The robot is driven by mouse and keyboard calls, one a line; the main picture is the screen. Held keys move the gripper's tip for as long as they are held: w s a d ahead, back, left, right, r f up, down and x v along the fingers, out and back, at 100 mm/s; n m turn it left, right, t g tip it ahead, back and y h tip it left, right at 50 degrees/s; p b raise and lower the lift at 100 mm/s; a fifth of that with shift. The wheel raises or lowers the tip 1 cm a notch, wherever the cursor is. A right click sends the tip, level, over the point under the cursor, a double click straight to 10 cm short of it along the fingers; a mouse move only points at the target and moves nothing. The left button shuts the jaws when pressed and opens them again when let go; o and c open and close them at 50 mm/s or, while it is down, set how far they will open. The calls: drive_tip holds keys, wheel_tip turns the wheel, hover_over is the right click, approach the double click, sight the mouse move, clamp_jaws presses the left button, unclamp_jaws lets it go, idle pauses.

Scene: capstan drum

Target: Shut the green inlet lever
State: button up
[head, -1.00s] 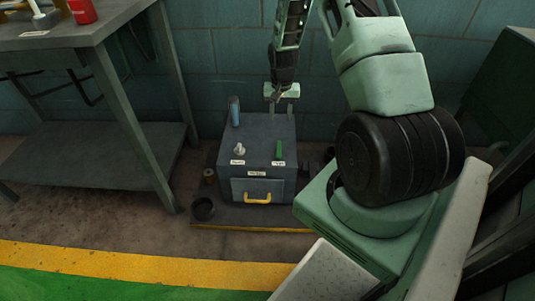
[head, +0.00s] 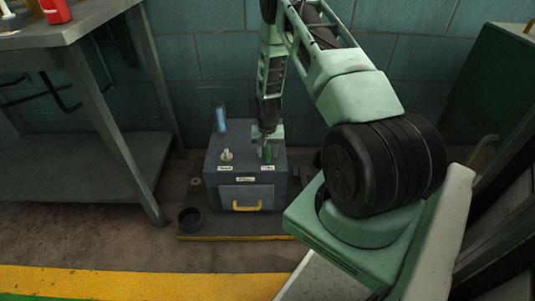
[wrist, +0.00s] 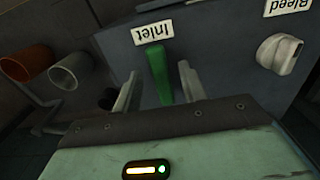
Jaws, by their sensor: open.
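The green inlet lever (head: 267,154) stands on top of the dark grey box (head: 222,195), at the right of its top face. In the wrist view the lever (wrist: 159,74) points along the box beside a white "Inlet" label (wrist: 153,32). My gripper (head: 267,136) is low over the box at the lever. In the wrist view its two fingers (wrist: 160,80) are apart, one on each side of the lever, with gaps visible. Contact with the lever cannot be made out. My gripper hides part of the lever in the head view.
The white bleed knob (head: 226,155) sits left of the lever, and a blue-faced cylinder (head: 220,118) behind it. A yellow handle (head: 247,206) is on the box front. A dark cup (head: 190,218) is at the left. A workbench (head: 75,25) stands further left.

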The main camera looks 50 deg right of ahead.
drive_tip(key=shift+f, duration=0.15)
drive_tip(key=shift+c, duration=0.3)
clamp_jaws()
